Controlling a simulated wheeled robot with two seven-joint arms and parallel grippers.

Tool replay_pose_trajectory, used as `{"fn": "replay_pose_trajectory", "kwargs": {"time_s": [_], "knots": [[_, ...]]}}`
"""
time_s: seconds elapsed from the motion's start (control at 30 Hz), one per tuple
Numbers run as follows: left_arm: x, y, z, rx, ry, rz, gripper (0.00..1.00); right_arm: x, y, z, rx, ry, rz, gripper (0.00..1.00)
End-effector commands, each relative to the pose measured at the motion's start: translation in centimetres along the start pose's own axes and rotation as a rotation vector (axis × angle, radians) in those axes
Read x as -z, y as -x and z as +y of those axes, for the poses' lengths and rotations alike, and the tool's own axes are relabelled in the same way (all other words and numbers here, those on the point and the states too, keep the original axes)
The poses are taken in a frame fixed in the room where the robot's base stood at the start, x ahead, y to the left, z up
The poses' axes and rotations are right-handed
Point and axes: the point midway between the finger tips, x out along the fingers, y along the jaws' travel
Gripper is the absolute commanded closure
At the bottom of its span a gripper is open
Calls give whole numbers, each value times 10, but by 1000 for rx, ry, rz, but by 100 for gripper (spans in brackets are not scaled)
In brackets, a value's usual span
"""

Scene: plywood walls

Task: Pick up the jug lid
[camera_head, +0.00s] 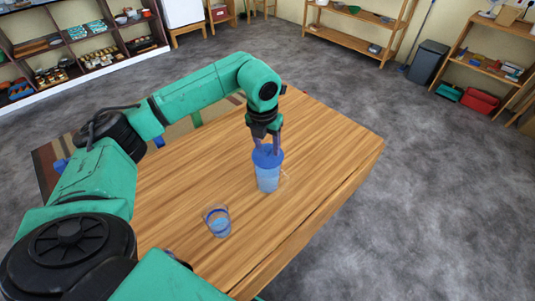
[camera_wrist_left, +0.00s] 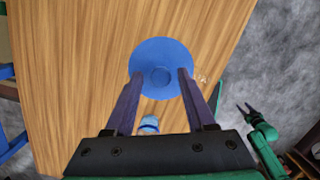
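The jug lid (camera_head: 268,158) is a round blue disc on top of an upright, see-through blue jug (camera_head: 267,180) on the wooden table. In the left wrist view the lid (camera_wrist_left: 160,55) shows from above with a small round knob at its middle. My left gripper (camera_head: 266,146) points down over the lid. Its two fingers (camera_wrist_left: 160,74) are spread, one on each side of the knob, with a gap to it. Whether the fingertips touch the lid's top, I cannot tell. My right gripper (camera_wrist_left: 247,109) shows small in the left wrist view, fingers apart and empty, off the table's side.
A clear glass with blue in it (camera_head: 217,222) stands on the table (camera_head: 320,145) nearer to me; it also shows in the left wrist view (camera_wrist_left: 149,124). The table's far right part is bare. Shelves and a grey bin (camera_head: 428,62) stand far off.

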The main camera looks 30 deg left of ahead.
Motion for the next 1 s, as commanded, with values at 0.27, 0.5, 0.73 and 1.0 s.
{"fn": "replay_pose_trajectory", "kwargs": {"time_s": [0.27,0.5,0.73,1.0], "knots": [[0,0,0,0,0,0,100,-2,0,1,-1,2,-3,50],[0,2,0,1,0,-1,100,-2,0,3,-4,3,-5,50],[-5,26,0,1,0,-5,100,-4,-6,5,-7,3,-6,50],[-19,120,-1,4,-1,-9,100,-5,-18,5,-7,3,-6,50]]}}
